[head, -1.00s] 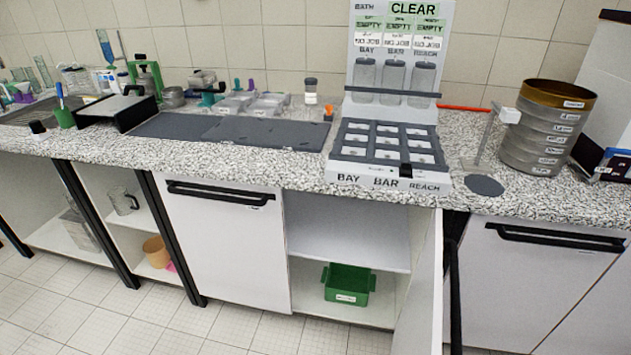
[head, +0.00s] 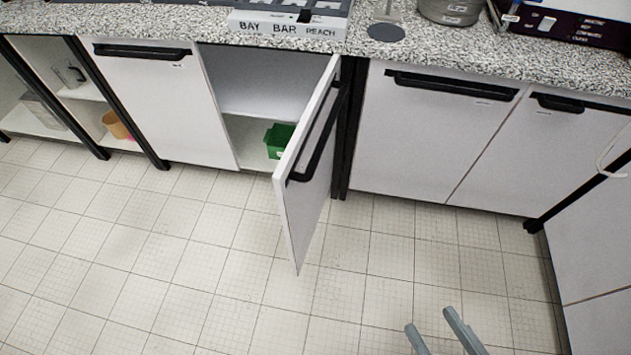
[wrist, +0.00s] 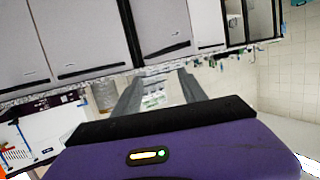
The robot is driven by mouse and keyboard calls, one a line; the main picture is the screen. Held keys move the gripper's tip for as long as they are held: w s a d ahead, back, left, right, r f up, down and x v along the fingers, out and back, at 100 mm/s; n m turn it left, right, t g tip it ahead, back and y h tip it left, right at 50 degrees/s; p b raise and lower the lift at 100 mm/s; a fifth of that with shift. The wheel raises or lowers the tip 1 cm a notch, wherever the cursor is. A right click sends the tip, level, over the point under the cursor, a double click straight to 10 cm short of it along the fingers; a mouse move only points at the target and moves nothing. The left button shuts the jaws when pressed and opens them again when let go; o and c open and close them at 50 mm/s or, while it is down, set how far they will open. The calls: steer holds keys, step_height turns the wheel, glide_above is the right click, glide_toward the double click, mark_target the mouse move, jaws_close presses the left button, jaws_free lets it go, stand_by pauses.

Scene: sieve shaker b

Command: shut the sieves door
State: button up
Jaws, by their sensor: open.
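One white cabinet door (head: 315,180) stands wide open in the head view. It swings out from its right edge, and its outer face with a long black handle (head: 320,132) is turned to the right. I cannot read a name on it. The open cabinet shows a shelf and a green bin (head: 278,140), partly hidden by the door. My gripper (head: 428,320) is open and empty, low in the head view, to the right of the door and apart from it. Its two grey fingers also show in the wrist view (wrist: 158,88), with nothing between them.
Shut cabinet doors (head: 430,130) stand to the right, and another shut door (head: 165,105) to the left. Black legs (head: 347,130) stand beside the open door. The speckled counter (head: 420,45) runs above. The tiled floor (head: 200,260) is clear.

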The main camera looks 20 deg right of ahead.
steer(key=shift+f, duration=0.15)
steer(key=c, duration=0.4)
steer(key=w+b, duration=0.1)
steer(key=w+d+t, duration=0.1)
steer(key=w, duration=0.1)
steer(key=shift+w+f+h+b, duration=0.1)
steer(key=shift+h+b, duration=0.2)
steer(key=shift+b, duration=0.05)
jaws_close()
steer(key=w+d+f+m+g+b, duration=0.1)
steer(key=w+d+f+m+b, duration=0.1)
steer(key=w+d+f+m, duration=0.4)
steer(key=w+d+f+m+b, duration=0.1)
steer(key=w+f+m+b, duration=0.15)
steer(key=w+f, duration=0.45)
steer(key=w+d+f+m+g+b, duration=0.1)
steer(key=w+d+f+m+b, duration=0.1)
steer(key=w+d+f+m, duration=0.35)
steer(key=m+g+y+b, duration=0.2)
steer(key=m+g+y, duration=0.1)
steer(key=m+y, duration=1)
glide_toward(287, 206)
steer(key=w+a+y, duration=0.1)
steer(key=w+a, duration=0.1)
steer(key=w+a+f+n+y+b, duration=0.1)
steer(key=w+a, duration=0.1)
steer(key=a, duration=0.1)
steer(key=shift+w+f+n, duration=0.2)
steer(key=shift+w+n, duration=0.1)
steer(key=shift+w, duration=0.05)
